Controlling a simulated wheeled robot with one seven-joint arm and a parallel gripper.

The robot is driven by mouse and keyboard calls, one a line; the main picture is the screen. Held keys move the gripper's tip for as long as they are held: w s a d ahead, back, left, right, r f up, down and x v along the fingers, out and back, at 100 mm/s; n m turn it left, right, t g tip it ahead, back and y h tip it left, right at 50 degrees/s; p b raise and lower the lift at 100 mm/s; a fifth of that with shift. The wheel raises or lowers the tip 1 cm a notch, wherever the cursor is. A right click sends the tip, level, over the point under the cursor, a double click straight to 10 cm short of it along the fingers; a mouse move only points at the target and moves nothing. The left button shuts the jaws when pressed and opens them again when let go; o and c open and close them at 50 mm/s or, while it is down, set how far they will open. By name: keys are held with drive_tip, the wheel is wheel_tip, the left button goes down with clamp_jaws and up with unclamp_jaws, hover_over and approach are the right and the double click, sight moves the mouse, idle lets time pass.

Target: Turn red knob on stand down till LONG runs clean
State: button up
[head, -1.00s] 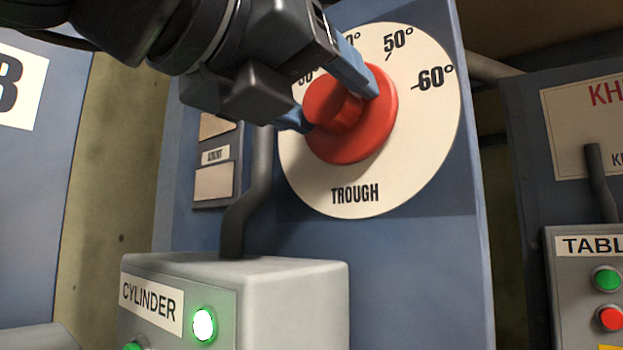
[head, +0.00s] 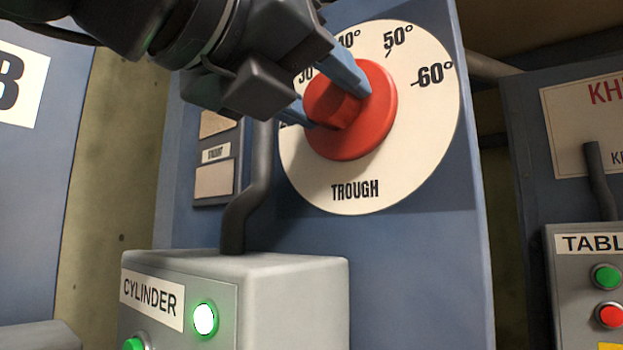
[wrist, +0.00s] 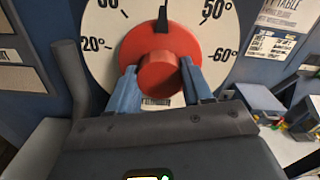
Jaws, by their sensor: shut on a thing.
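The red knob (head: 375,130) sits on a round white dial (head: 420,140) marked TROUGH, with degree marks from 20 to 60. Its raised round hub stands out from a wider red disc. My gripper (head: 338,108) reaches in from the upper left, with its blue fingers shut on the hub, one on each side. In the wrist view the knob (wrist: 157,72) is between the fingers (wrist: 160,85). A black pointer on the knob points up, between the 30 and 50 marks. The 40 mark is hidden there but shows in the head view. No LONG label is readable.
A grey CYLINDER box (head: 290,285) with a lit green button (head: 204,319) stands below left of the dial. A grey pipe (head: 250,195) rises behind it. At right is a TABL panel (head: 580,290) with green and red buttons.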

drive_tip(key=n+b, duration=0.2)
drive_tip(key=n, duration=0.1)
drive_tip(key=shift+a, duration=0.1)
drive_tip(key=shift+r+n+b, duration=0.15)
drive_tip(key=shift+n+b, duration=0.55)
drive_tip(key=shift+n, duration=1.4)
drive_tip(key=o, duration=1)
drive_tip(key=shift+w, duration=0.1)
drive_tip(key=shift+o, duration=0.2)
drive_tip(key=b+v, duration=0.1)
drive_tip(key=v, duration=0.6)
drive_tip(key=shift+s+a+b, duration=0.25)
drive_tip(key=shift+s+b, duration=0.1)
drive_tip(key=shift+b, duration=0.05)
